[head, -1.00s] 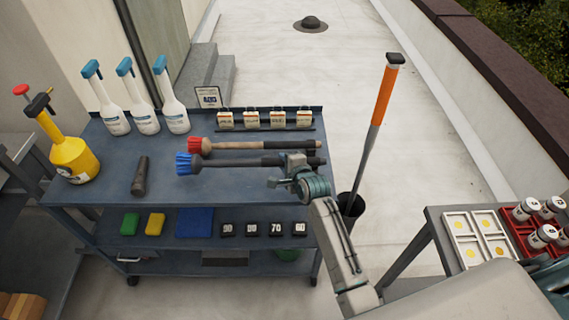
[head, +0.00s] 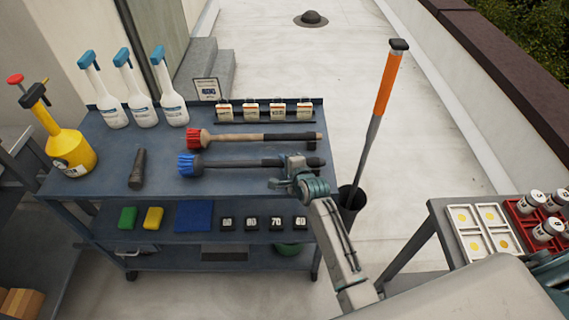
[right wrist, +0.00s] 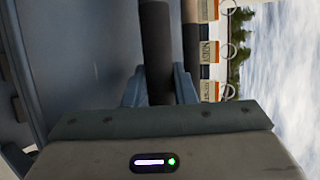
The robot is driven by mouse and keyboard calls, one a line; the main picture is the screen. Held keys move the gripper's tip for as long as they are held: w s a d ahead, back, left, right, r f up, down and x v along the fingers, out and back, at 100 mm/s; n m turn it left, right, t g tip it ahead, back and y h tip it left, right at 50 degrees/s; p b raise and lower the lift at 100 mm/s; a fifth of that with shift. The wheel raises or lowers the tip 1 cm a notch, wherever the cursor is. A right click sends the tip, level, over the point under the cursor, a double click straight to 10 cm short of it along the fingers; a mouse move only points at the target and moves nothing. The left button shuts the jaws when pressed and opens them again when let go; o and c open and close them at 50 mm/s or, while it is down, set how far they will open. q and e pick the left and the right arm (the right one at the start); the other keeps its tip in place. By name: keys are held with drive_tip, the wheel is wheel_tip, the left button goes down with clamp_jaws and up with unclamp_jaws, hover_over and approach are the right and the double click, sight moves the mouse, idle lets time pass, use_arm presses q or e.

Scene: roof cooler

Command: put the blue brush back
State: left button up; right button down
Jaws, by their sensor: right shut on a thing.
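The blue brush (head: 232,163), with blue bristles and a dark handle, lies lengthwise at the top of the blue cart, bristles to the left. My right gripper (head: 300,167) is shut on its handle near the right end. In the right wrist view the dark handle (right wrist: 157,45) runs between the two fingers (right wrist: 160,90). I cannot tell whether the brush touches the cart top. The red brush (head: 255,138), with a wooden handle, lies behind it, roughly parallel and apart in the picture. My left gripper is not in view.
The cart top (head: 100,180) also carries white spray bottles (head: 144,100), a yellow sprayer (head: 70,150), a dark flashlight (head: 137,168) and a row of tags (head: 277,110). An orange-handled tool (head: 385,85) stands in a black bucket (head: 350,200) at right. Cart top before the brush is clear.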

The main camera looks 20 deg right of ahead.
drive_tip(key=shift+f, duration=0.1)
drive_tip(key=c, duration=1.1)
unclamp_jaws()
drive_tip(key=shift+s+f, duration=0.1)
drive_tip(key=shift+f, duration=0.05)
